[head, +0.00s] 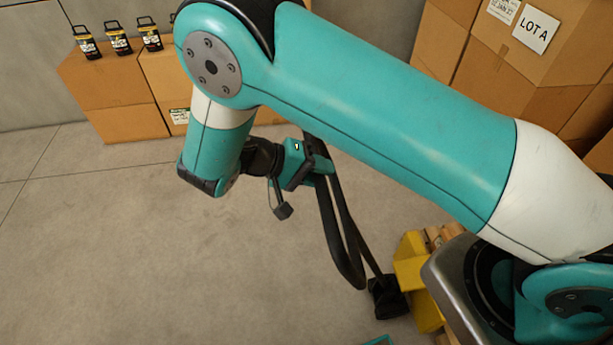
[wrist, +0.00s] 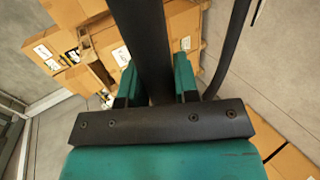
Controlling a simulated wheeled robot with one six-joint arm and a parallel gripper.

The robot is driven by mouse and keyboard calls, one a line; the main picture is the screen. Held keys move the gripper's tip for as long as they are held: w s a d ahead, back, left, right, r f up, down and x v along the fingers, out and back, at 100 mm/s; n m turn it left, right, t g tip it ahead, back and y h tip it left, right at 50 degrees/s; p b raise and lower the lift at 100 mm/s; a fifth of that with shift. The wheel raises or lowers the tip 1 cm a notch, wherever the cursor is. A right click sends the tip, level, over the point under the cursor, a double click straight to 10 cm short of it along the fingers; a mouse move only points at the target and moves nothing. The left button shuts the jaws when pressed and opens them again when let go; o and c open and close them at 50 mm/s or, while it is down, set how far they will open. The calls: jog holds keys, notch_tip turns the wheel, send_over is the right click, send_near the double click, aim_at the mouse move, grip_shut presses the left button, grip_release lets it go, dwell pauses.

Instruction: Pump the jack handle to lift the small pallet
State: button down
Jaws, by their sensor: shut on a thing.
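The jack handle (head: 354,262) is a black loop that rises from a dark foot beside the yellow jack body (head: 412,262) in the head view. My gripper (head: 322,166) is shut on the upper part of the handle. In the wrist view, a black bar of the handle (wrist: 143,40) runs between the two teal fingers of my gripper (wrist: 156,80). The small pallet (head: 437,236) shows only as bits of pale wood behind the yellow body; my arm hides most of it. Its height off the floor cannot be told.
Cardboard boxes (head: 110,90) stand at the back left with several small black-and-yellow items (head: 118,38) on top. A tall stack of boxes (head: 510,75) is at the upper right, with a "LOT A" label. The concrete floor (head: 130,260) at left is clear.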

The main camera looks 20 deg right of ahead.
jog(key=s+d+r+p, duration=0.1)
jog(key=s+d+r, duration=0.1)
jog(key=d, duration=0.9)
jog(key=s+d+r+p, duration=0.1)
jog(key=s+d+r, duration=0.1)
jog(key=d, duration=1)
jog(key=s+d+r, duration=0.2)
jog(key=d, duration=0.9)
jog(key=shift+s+d+r+p, duration=0.25)
jog(key=shift+s+r+p, duration=0.1)
jog(key=shift+r+p, duration=0.05)
jog(key=c, duration=0.6)
grip_release()
jog(key=shift+a, duration=0.1)
jog(key=v, duration=0.9)
